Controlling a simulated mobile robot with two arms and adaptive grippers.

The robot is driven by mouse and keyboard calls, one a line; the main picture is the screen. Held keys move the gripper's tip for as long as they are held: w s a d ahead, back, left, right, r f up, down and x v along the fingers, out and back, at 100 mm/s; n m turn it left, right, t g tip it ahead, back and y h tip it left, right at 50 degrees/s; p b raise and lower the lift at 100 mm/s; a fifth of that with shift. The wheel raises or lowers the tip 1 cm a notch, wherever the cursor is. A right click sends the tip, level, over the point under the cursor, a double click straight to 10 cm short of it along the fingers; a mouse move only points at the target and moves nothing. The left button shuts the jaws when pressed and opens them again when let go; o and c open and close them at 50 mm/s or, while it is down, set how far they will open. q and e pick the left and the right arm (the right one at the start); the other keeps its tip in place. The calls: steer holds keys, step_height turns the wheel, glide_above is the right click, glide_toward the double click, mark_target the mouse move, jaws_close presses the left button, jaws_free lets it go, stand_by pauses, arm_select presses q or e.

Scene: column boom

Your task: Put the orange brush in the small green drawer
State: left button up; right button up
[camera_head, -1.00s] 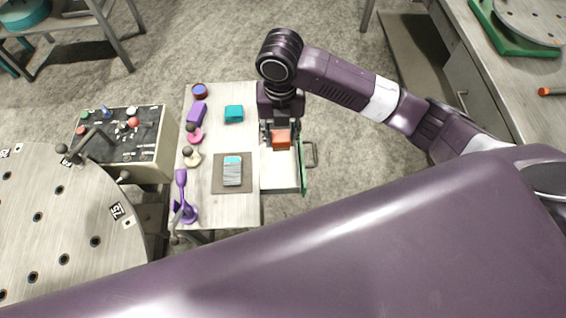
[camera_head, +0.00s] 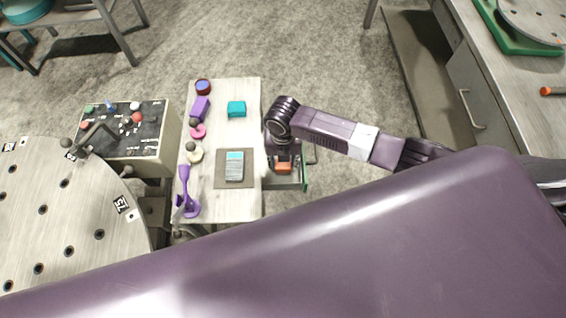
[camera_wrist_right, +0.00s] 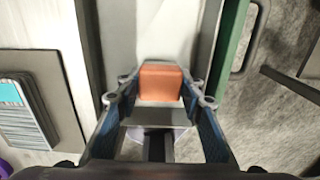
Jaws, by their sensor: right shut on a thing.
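The orange brush (camera_head: 283,168) is an orange block in the head view, over the open drawer at the right side of the wooden table. It also shows in the right wrist view (camera_wrist_right: 160,83). My right gripper (camera_head: 283,160) points down and is shut on the brush, with a finger on either side of it. The small drawer is pulled out; its green front (camera_head: 306,171) faces right, and its pale inside lies under the brush. The green front also shows in the right wrist view (camera_wrist_right: 231,42). I cannot tell whether the brush touches the drawer floor. My left gripper is not in view.
The wooden table (camera_head: 222,205) bears a teal box (camera_head: 236,109), a grey mat (camera_head: 220,182) with a device, a purple stand (camera_head: 186,192) and several small items. A control box (camera_head: 140,142) and a round perforated table (camera_head: 60,215) stand at left. A metal handle is on the drawer front.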

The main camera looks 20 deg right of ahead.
mark_target(283, 164)
steer(key=shift+f, duration=0.2)
steer(key=o, duration=0.7)
step_height(283, 164, up, 12)
steer(key=shift+r, duration=0.2)
stand_by(0.5)
